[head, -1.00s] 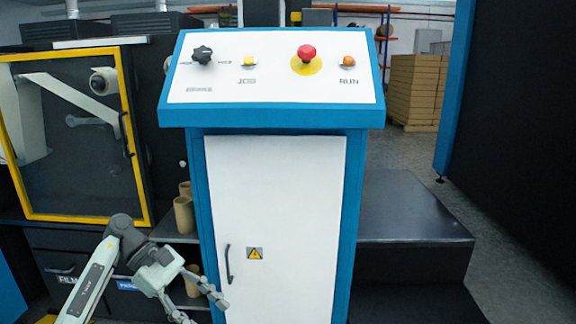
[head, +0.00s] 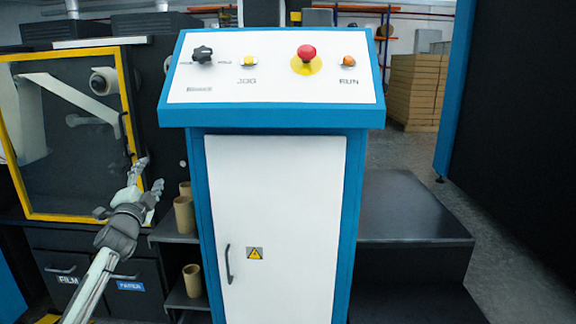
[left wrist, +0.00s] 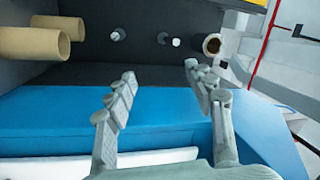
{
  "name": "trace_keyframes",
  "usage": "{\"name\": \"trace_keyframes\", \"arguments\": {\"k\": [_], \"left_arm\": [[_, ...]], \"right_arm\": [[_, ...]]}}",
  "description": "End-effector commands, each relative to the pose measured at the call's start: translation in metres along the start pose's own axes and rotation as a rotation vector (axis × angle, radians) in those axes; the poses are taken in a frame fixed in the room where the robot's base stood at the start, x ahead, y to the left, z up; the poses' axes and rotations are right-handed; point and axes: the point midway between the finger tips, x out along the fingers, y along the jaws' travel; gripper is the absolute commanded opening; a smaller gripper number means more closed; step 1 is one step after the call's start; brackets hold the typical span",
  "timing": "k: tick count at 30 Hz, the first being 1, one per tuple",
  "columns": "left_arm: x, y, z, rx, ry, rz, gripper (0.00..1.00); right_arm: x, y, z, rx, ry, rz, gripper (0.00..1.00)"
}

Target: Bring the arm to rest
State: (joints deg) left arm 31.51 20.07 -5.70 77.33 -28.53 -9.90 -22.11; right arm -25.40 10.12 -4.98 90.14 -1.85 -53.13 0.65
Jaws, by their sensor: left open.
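My left gripper (head: 147,178) is in the head view at the lower left, in front of the yellow-framed machine door and left of the blue and white control console (head: 275,215). Its fingers point up and are apart, with nothing between them. In the left wrist view the two fingers (left wrist: 160,82) are spread and empty, with the console's blue body (left wrist: 60,118) beyond them. My right gripper is in neither view.
The console top has a black knob (head: 202,55), yellow JOG button (head: 249,62), red mushroom button (head: 306,52) and orange RUN button (head: 348,61). Cardboard tubes (head: 184,215) stand on shelves left of the console. A dark step (head: 412,210) lies to its right.

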Motion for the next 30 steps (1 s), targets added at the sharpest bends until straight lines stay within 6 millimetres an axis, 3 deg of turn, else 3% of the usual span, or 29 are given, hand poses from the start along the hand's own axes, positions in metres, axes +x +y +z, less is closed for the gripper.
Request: {"name": "trace_keyframes", "arguments": {"k": [3,7,12,20,23,26,30], "left_arm": [[-0.008,0.037,0.047,-0.285,-0.227,0.126,0.54],[-0.029,0.08,0.08,-0.534,-0.443,0.247,0.54],[-0.069,0.134,0.099,-0.795,-0.705,0.399,0.54],[-0.148,0.226,0.113,-0.76,-0.779,0.516,0.54],[-0.19,0.264,0.119,-0.748,-0.817,0.572,0.54],[-0.244,0.305,0.126,-0.734,-0.864,0.639,0.54],[-0.336,0.36,0.134,-0.714,-0.941,0.743,0.54]], "right_arm": [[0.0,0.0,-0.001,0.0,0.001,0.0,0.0],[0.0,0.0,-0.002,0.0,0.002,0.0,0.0],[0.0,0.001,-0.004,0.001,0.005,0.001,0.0],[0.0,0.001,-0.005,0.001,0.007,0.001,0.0],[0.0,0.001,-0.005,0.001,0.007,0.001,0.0],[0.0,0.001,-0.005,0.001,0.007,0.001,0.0],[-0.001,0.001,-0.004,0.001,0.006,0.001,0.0]]}}
